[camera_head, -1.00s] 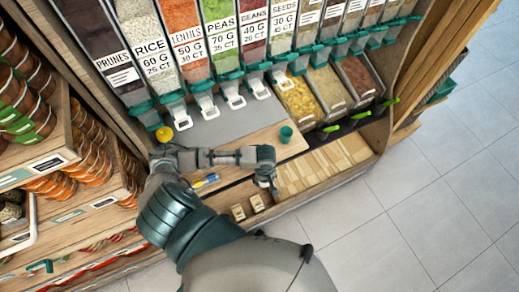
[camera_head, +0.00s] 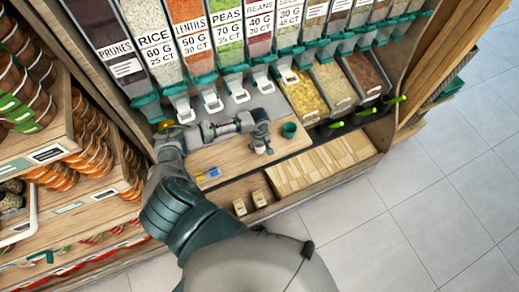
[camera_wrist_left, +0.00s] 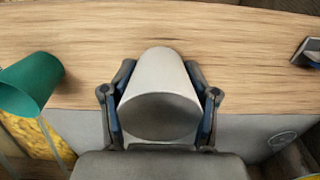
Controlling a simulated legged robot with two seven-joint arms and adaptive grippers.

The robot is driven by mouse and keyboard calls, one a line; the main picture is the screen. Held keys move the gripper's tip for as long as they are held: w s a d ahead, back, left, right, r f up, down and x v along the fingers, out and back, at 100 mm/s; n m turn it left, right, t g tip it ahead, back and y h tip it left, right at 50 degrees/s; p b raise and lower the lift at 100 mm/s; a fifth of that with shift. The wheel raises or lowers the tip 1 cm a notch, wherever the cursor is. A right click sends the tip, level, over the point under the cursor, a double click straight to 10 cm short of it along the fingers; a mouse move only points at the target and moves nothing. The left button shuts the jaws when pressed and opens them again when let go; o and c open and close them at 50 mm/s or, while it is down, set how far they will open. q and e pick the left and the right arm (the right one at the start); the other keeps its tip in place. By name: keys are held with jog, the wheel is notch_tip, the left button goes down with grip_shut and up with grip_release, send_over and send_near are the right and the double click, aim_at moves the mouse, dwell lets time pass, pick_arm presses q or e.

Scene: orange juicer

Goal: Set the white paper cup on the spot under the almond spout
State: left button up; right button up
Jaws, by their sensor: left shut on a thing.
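My left gripper (camera_head: 261,147) is over the wooden counter below the dispensers. In the left wrist view, its two fingers (camera_wrist_left: 159,108) are shut on opposite sides of the white paper cup (camera_wrist_left: 158,72). The cup's round open end faces toward the gripper base. In the head view the cup is mostly hidden by the gripper. Several dispenser spouts (camera_head: 238,94) hang above the grey strip (camera_head: 237,108) at the back of the counter. I cannot read an almond label, so I cannot tell which spout is the almond one. My right gripper is not in view.
Open bins (camera_head: 306,97) with yellow contents and others lie to the right. A blue and yellow item (camera_head: 208,175) lies left. The counter's middle is clear.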

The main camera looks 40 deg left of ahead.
aim_at(259, 149)
pick_arm(q)
jog(key=shift+w+a+f, duration=0.1)
jog(key=shift+w, duration=0.05)
notch_tip(259, 149, down, 3)
jog(key=shift+f, duration=0.2)
jog(key=o, duration=0.8)
notch_tip(259, 149, up, 12)
jog(key=p, duration=0.1)
